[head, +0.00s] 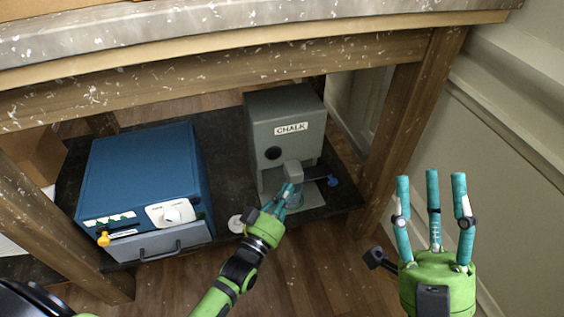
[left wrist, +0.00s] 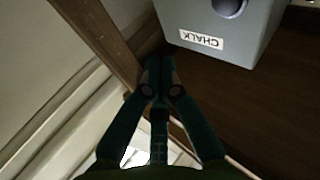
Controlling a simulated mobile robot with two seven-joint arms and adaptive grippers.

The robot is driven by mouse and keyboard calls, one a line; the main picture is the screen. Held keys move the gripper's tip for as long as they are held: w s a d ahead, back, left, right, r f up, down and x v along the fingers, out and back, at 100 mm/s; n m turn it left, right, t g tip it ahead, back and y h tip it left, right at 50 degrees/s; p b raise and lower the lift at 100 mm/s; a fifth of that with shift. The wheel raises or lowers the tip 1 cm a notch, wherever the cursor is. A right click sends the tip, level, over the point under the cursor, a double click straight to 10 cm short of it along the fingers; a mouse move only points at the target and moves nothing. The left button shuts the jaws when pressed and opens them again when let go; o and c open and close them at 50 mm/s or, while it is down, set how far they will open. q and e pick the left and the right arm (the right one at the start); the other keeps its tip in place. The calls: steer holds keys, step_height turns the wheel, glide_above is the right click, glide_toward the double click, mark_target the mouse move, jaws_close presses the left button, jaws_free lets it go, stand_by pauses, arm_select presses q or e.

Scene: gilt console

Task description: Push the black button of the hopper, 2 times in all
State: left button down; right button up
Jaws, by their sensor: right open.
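The hopper (head: 264,121) is a grey box labelled CHALK, standing on the dark lower shelf in the head view. Its round black button (head: 273,153) is on the front, left of and below the label. In the left wrist view the hopper (left wrist: 215,22) appears upside down, with the button (left wrist: 229,6) cut by the top edge. My left gripper (head: 291,187) has its teal fingers together and nothing visible between them. It is in front of the hopper's spout, below and right of the button, apart from it. My right gripper (head: 432,183) is open and empty, off to the right.
A blue box (head: 145,170) with a drawer and knobs stands left of the hopper. A small blue knob (head: 333,181) is at the hopper's lower right. A white round disc (head: 236,223) lies at the shelf's front edge. Wooden legs (head: 411,115) and a tabletop (head: 240,25) frame the shelf.

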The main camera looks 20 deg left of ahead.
arm_select(q)
steer(key=shift+r, duration=0.1)
arm_select(e)
steer(key=shift+s+r, duration=0.15)
